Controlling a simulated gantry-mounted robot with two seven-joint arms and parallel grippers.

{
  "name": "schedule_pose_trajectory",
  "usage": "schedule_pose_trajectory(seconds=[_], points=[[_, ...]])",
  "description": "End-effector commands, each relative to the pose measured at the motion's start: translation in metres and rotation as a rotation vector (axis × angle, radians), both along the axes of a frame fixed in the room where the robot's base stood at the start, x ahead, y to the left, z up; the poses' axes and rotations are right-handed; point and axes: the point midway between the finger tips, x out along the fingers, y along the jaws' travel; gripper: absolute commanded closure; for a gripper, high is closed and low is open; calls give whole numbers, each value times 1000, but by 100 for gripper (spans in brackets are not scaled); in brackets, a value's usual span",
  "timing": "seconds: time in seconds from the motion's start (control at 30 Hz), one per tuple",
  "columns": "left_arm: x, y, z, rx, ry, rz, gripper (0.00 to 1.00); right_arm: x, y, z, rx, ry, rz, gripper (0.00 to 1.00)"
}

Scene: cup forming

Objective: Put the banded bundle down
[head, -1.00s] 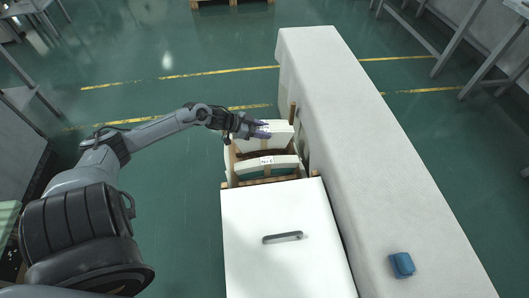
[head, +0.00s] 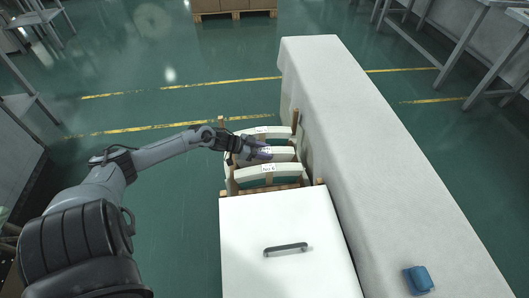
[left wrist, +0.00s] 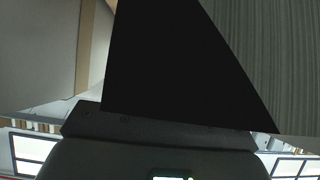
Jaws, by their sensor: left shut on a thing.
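My left gripper (head: 262,153) is shut on a white banded bundle (head: 283,154) in the head view. The bundle sits low between two other pale curved bundles, a front one (head: 286,172) and a back one (head: 275,131), among wooden posts. Whether its underside touches anything is hidden. In the left wrist view, a finely striped pale surface (left wrist: 270,60), probably the sheet edges of the bundle, fills the right side. A large dark shape covers the middle there. My right gripper is not in view.
A white box top with a grey handle (head: 286,248) stands directly in front of the bundles. A long white-covered table (head: 370,160) runs close along the right, with a blue object (head: 418,280) on it. Green floor (head: 180,180) is open to the left.

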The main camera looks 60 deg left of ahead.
Motion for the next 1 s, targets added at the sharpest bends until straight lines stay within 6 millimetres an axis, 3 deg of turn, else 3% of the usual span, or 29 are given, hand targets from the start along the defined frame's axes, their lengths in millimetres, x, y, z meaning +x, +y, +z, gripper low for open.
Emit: schedule_pose_trajectory(seconds=[0.17, 0.2, 0.37, 0.73, 1.0], points=[[1, 0, 0, 1, -5, 0, 100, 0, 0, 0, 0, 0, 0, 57], [0, 0, -3, 0, 0, 0, 56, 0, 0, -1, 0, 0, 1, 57], [0, 0, -2, 0, 1, 0, 32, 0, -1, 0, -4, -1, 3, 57], [0, 0, 2, 1, 1, 0, 32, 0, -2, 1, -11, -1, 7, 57], [-26, 11, 20, 1, 4, 1, 32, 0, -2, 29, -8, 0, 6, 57]])
